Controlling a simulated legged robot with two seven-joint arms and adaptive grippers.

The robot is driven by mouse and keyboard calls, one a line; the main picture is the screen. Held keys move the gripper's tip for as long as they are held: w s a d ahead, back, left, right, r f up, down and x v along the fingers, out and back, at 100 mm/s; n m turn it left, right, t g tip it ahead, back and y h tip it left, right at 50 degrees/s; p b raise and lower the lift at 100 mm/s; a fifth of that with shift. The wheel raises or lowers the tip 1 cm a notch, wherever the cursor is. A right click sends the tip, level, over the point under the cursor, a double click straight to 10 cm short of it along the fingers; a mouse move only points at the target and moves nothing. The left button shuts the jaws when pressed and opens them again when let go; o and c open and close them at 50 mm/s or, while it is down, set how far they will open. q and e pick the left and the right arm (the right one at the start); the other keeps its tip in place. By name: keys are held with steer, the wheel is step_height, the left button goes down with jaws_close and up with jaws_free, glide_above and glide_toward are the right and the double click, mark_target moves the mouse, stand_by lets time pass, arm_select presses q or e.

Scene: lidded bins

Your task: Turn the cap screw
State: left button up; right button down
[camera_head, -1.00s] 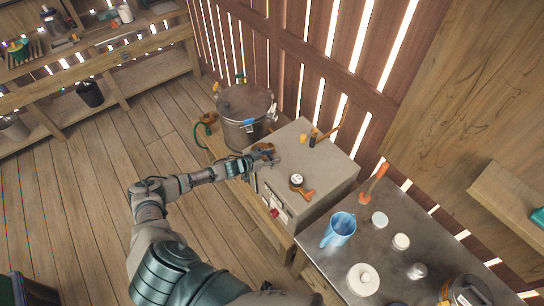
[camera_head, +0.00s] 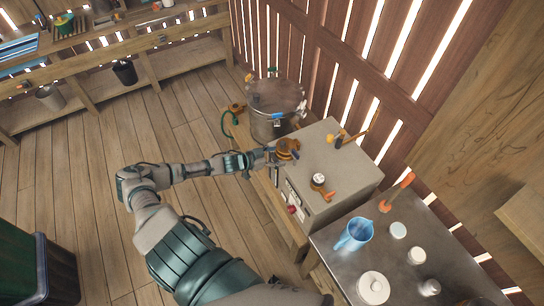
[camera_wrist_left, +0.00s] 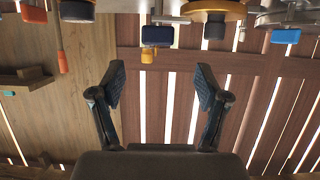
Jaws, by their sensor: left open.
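An orange-brown round fitting (camera_head: 287,148) sits on the far left corner of the grey box (camera_head: 335,205); it may be the cap screw, but I cannot tell for sure. My left gripper (camera_head: 270,158) is just left of this fitting, at the box's edge. In the left wrist view my left gripper (camera_wrist_left: 160,88) is open, with nothing between its fingers. An orange ring with a dark knob (camera_wrist_left: 213,10) shows at the top of that view, apart from the fingers. My right gripper is not in view.
A lidded metal pot (camera_head: 275,105) stands behind the gripper. A second orange-handled part (camera_head: 321,184) lies on the box's top. A metal table (camera_head: 400,240) with a blue jug (camera_head: 354,234) and white jars is to the right.

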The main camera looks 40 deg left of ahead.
arm_select(q)
steer(key=shift+v, duration=1.1)
steer(key=shift+a, duration=0.1)
